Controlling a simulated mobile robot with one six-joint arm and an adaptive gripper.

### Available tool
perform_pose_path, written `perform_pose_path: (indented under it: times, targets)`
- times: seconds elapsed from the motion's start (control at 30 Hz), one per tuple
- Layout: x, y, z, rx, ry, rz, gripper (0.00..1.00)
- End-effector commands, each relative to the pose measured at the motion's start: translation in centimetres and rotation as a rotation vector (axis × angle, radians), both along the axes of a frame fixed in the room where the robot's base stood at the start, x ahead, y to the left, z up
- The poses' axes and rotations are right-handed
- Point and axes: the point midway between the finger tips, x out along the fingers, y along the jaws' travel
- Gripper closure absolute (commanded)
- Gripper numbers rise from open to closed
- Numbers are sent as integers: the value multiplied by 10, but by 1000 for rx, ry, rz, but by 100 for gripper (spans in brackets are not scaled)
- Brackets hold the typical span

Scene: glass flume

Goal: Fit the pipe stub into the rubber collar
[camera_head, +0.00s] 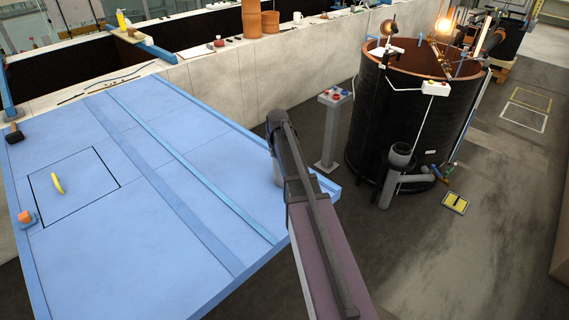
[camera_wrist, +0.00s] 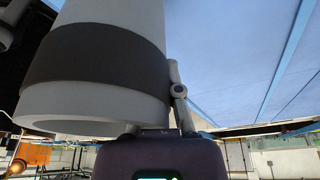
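The pipe stub (camera_wrist: 95,95), a pale grey cylinder with a wide dark band, fills the left of the wrist view, tilted slightly. A finger of my gripper (camera_wrist: 178,92) lies against its right side; the other finger is mostly hidden by the stub. The gripper appears shut on it. In the head view my arm hides most of the gripper; a small grey part beside the arm, over the blue deck's right edge, seems to be the stub (camera_head: 277,174). The rubber collar (camera_head: 401,158) is the dark ring atop the grey upright pipe beside the black tank, right of and apart from my gripper.
The blue deck (camera_head: 150,200) lies left, with a yellow object (camera_head: 57,183) on its hatch. A grey pedestal with red buttons (camera_head: 334,97) stands between deck and tank (camera_head: 420,110). The floor at lower right is clear.

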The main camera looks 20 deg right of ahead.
Motion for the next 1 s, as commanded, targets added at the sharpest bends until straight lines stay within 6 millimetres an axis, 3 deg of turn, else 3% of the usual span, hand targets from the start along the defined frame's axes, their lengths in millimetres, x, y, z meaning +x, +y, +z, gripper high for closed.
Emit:
perform_pose_path:
  times: [0.57,1.0]
  targets:
    - [0,-1,6,-1,0,0,100]
    - [0,-1,41,-1,0,0,100]
